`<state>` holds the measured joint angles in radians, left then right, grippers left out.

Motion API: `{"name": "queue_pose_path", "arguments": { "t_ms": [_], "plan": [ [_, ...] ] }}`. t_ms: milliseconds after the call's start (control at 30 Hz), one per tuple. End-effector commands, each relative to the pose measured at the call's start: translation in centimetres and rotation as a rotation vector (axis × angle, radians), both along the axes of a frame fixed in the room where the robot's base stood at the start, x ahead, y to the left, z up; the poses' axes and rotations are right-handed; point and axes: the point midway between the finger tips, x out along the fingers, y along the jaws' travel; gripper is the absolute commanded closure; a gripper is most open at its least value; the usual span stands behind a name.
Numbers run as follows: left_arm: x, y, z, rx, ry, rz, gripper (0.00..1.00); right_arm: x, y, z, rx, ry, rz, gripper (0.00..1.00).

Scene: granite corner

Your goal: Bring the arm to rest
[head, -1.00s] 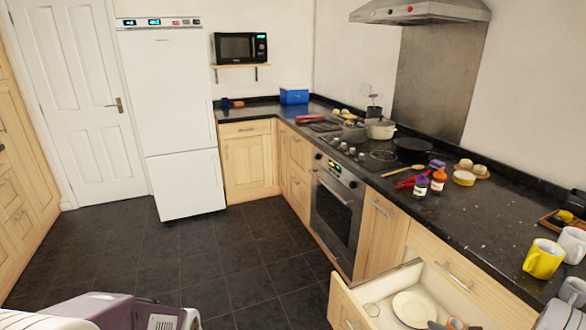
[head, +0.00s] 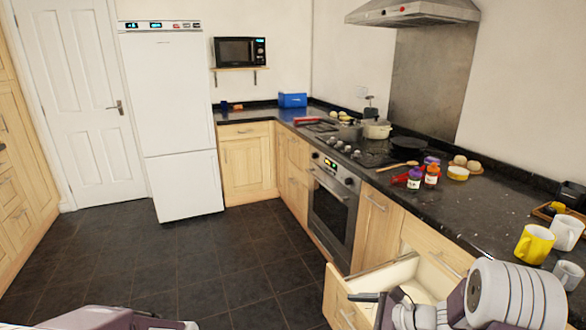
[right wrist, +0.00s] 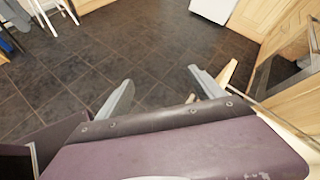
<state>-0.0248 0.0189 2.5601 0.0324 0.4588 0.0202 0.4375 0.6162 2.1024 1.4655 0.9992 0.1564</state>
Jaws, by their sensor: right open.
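My right arm comes in from the lower right in the head view, above the open drawer (head: 337,292). Whether the gripper touches the drawer is not clear. My left gripper does not show.
The granite worktop (head: 480,205) runs along the right. It carries a yellow mug (head: 534,244), a white mug (head: 567,232), small bottles (head: 432,176) and pots (head: 377,129). The oven (head: 333,205) stands beyond the drawer. The tiled floor (head: 220,260) is clear at left and centre.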

Motion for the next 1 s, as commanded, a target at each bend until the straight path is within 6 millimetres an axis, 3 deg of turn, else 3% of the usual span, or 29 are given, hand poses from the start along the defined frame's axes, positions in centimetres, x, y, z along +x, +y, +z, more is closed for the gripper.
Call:
{"name": "queue_pose_path", "arguments": {
  "t_ms": [33, 133, 200, 333, 500, 600, 700, 1000],
  "plan": [
    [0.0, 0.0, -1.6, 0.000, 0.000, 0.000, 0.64, -2.2, 3.2, -0.6, -0.076, -0.021, 0.151, 0.23],
    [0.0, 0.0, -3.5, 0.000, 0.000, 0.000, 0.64, -9.1, 7.7, -2.0, -0.304, -0.078, 0.520, 0.23],
    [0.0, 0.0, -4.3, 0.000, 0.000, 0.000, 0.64, -13.6, 8.0, -3.3, -0.485, -0.135, 0.772, 0.23],
    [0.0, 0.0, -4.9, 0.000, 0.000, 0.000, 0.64, -18.0, 5.4, -5.0, -0.759, -0.238, 1.104, 0.23],
    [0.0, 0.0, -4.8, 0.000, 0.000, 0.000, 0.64, -19.8, 0.4, -6.2, -1.027, -0.335, 1.407, 0.23],
    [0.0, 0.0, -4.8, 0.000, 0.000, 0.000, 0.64, -19.3, -2.2, -7.0, -1.156, -0.402, 1.574, 0.23],
    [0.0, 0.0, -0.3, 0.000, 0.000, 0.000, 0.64, -18.6, -2.3, -2.4, -1.178, -0.425, 1.578, 0.23],
    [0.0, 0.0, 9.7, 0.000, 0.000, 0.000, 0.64, -18.6, -2.2, 7.6, -1.176, -0.422, 1.575, 0.23]
  ]
}}
